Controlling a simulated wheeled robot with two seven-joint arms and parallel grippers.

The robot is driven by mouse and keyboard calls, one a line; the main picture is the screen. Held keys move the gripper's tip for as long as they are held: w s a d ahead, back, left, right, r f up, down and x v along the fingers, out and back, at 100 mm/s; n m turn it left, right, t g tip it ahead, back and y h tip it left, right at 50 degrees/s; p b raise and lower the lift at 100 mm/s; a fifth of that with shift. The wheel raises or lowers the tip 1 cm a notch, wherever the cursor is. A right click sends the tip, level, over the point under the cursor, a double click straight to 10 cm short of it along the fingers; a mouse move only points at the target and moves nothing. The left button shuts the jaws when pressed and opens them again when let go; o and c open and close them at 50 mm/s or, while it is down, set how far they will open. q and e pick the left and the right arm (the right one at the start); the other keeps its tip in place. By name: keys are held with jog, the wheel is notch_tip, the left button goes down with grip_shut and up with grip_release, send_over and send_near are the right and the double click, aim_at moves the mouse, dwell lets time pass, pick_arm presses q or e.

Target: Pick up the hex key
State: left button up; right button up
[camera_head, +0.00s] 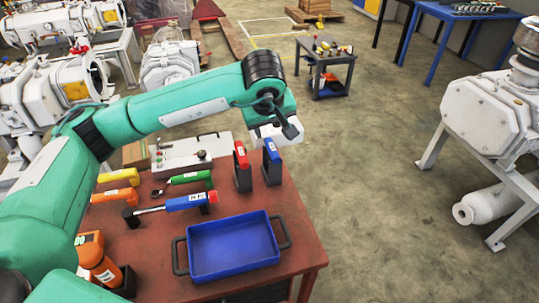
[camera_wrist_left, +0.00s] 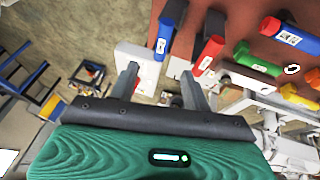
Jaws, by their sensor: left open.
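No tool is plainly marked as a hex key. A red-topped tool (camera_head: 241,160) and a blue-topped tool (camera_head: 272,160) stand upright in dark holders at the back right of the red table (camera_head: 150,245). One of these may be the hex key; I cannot tell which. My left gripper (camera_head: 284,121) is above and beyond them, open, with nothing seen between its fingers. In the left wrist view, the blue-topped tool (camera_wrist_left: 164,42) and red-topped tool (camera_wrist_left: 208,55) lie ahead of the spread fingers (camera_wrist_left: 160,88). My right gripper is not in view.
A blue tray (camera_head: 232,245) with dark handles sits at the table's front. A white machine (camera_head: 490,110) stands on the floor at right.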

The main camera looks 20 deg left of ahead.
aim_at(272, 148)
pick_arm(q)
jog(key=p+x, duration=0.1)
jog(key=x, duration=0.8)
jog(key=shift+f+p, duration=0.1)
jog(key=shift+p, duration=0.25)
jog(key=p+x, duration=0.1)
jog(key=x, duration=0.1)
jog(key=p+x, duration=0.1)
jog(key=x, duration=0.1)
jog(key=shift+a+f, duration=0.25)
jog(key=shift+f, duration=0.05)
jog(key=shift+w+f, duration=0.15)
jog(key=shift+f, duration=0.05)
grip_shut()
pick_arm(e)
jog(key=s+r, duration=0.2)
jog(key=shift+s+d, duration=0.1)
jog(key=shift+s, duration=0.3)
